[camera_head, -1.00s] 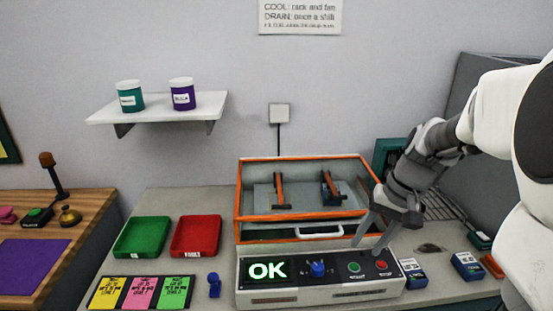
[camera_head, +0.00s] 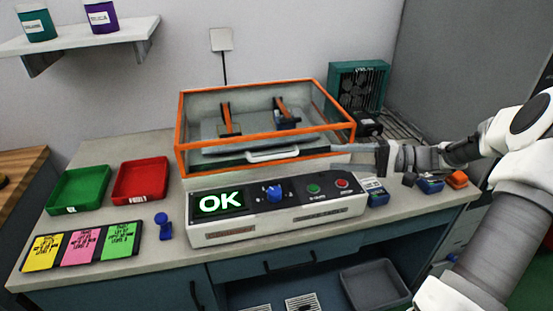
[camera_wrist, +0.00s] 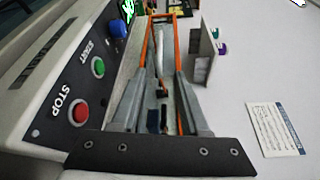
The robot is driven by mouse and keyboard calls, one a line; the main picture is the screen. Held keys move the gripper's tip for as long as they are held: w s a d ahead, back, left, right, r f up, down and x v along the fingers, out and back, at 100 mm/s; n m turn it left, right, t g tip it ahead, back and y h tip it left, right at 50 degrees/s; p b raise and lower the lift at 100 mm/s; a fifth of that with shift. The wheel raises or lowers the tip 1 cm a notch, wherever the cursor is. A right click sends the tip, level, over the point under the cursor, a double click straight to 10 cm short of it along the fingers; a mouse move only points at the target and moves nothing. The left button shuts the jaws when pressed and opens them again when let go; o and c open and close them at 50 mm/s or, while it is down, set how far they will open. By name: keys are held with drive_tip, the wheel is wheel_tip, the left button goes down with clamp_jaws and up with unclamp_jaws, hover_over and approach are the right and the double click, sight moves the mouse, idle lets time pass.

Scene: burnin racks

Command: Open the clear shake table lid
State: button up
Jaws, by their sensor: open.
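The shake table's clear lid (camera_head: 265,141) has an orange frame and sits shut over the shaker in the head view. Its white bar handle (camera_head: 273,155) is on the front face, and it also shows in the wrist view (camera_wrist: 160,45). My gripper (camera_head: 330,151) lies nearly level at the lid's front right, pointing left along the front toward the handle. In the wrist view my gripper (camera_wrist: 162,72) is open, with the handle apparently beyond and between the fingers. I cannot tell whether they touch it.
The control panel (camera_head: 270,217) with an OK screen, blue knob and green and red buttons is just below the handle. A green tray (camera_head: 78,190) and red tray (camera_head: 140,180) stand left. Small blue and orange items lie right. A teal fan unit (camera_head: 358,88) stands behind.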

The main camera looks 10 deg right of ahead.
sight(276, 156)
drive_tip(key=b+x, duration=0.1)
drive_tip(key=x, duration=1.5)
drive_tip(key=shift+f+b, duration=0.1)
drive_tip(key=shift+b, duration=0.2)
clamp_jaws()
idle(0.5)
